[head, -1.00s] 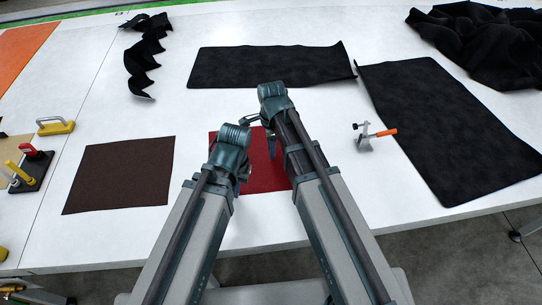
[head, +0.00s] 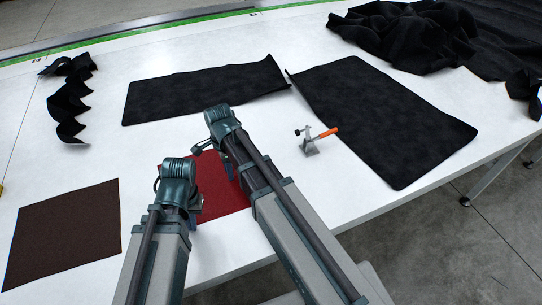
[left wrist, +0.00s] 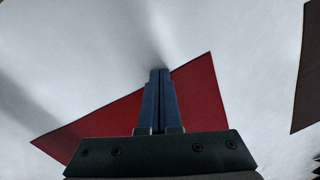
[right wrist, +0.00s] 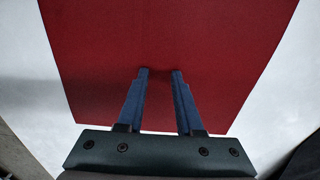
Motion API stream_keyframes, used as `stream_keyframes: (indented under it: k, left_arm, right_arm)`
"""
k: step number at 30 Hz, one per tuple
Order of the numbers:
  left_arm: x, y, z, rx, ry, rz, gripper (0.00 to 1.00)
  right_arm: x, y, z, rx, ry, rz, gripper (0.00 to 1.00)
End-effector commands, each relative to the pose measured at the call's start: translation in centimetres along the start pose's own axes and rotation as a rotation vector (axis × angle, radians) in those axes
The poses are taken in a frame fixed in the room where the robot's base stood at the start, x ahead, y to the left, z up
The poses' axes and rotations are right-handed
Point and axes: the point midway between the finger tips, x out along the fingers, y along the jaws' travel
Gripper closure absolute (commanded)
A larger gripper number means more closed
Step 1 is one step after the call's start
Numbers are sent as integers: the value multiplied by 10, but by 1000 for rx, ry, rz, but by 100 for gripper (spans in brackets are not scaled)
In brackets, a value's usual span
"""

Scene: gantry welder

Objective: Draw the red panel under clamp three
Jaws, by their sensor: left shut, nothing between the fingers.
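The red panel (head: 220,196) lies flat on the white table, partly hidden by my arms in the head view. It also shows in the left wrist view (left wrist: 203,95) and the right wrist view (right wrist: 165,35). My left gripper (left wrist: 159,70) is shut and empty, over the panel with its tips by one edge. My right gripper (right wrist: 160,70) is open, its fingers apart over the panel with nothing between them. A toggle clamp with an orange handle (head: 327,133) stands on the table to the right of the panel, apart from it. No number is readable on it.
A brown panel (head: 65,232) lies at the left. Two black panels lie behind (head: 205,90) and right (head: 385,120) of the clamp. A black strip (head: 68,105) and a black cloth heap (head: 405,35) lie farther back. White table around the clamp is clear.

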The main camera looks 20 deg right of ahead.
Motion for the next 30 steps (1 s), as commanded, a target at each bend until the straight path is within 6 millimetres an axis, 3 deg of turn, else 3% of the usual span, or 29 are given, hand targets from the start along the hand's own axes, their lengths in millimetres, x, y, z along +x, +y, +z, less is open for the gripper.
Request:
stream_keyframes:
  k: [30]
  left_arm:
    - [0, 0, 0, 0, 0, 0, 100]
  right_arm:
    - [0, 0, -69, 2, 0, 0, 65]
